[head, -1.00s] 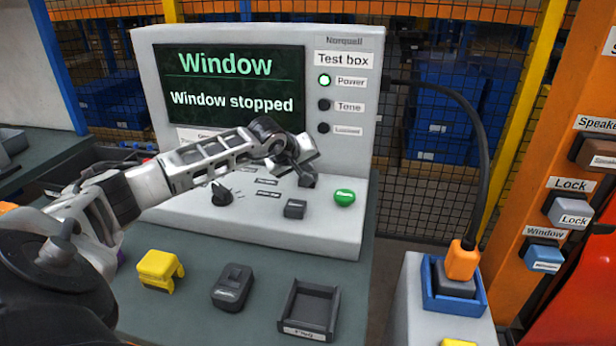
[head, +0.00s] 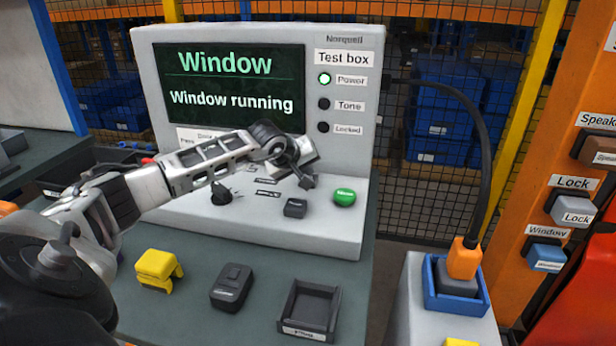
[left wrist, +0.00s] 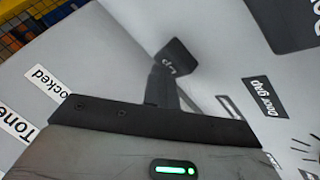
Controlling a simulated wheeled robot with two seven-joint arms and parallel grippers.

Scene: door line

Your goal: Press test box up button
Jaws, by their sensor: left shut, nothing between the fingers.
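The test box (head: 340,225) is a pale console with a sloped panel and a screen (head: 230,90) reading "Window" and "Window running". My left gripper (head: 302,176) reaches over the panel from the left, its shut fingertips at the dark up button. In the left wrist view the up button (left wrist: 178,54) is a dark square marked "Up". My shut fingers (left wrist: 160,88) reach to its near edge and seem to touch it; the exact contact is hidden. In the head view the gripper mostly covers this button. My right gripper is not in view.
A dark square button (head: 295,208), a green button (head: 344,197) and a black knob (head: 221,193) are close by on the panel. A yellow part (head: 158,268), a dark device (head: 232,287) and a dark tray (head: 309,331) lie in front.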

